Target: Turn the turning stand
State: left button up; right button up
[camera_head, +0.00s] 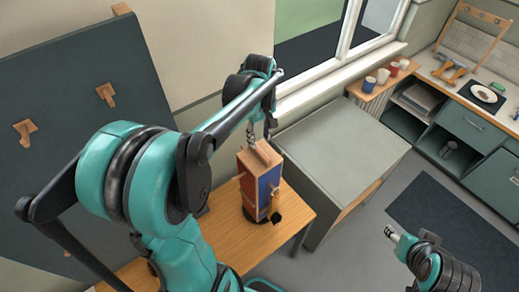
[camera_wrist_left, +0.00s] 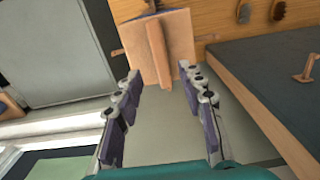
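The turning stand (camera_head: 248,190) is a wooden block with red and blue side faces, standing upright on a dark base on the wooden table. In the left wrist view its wooden top (camera_wrist_left: 184,38) with a raised bar (camera_wrist_left: 157,48) shows just beyond the fingers. My left gripper (camera_head: 259,135) is above the stand, pointing down. In the wrist view this gripper (camera_wrist_left: 166,88) is open, its two fingers spread to either side of the raised bar, with nothing held. My right arm's end (camera_head: 392,233) shows at the lower right, far from the stand; its fingers are unclear.
The wooden table (camera_head: 292,222) has bare room right of the stand. A grey-topped cabinet (camera_head: 340,150) stands close behind it. A dark board (camera_head: 75,90) with wooden pegs stands at the left. Brushes (camera_wrist_left: 243,12) appear in the wrist view. Cups (camera_head: 383,76) stand near the window.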

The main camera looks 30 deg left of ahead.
aim_at(260, 151)
pick_arm(q)
notch_tip(260, 151, down, 7)
jog(key=shift+f, duration=0.15)
jog(key=shift+s, duration=0.1)
jog(key=shift+c, duration=0.3)
grip_shut()
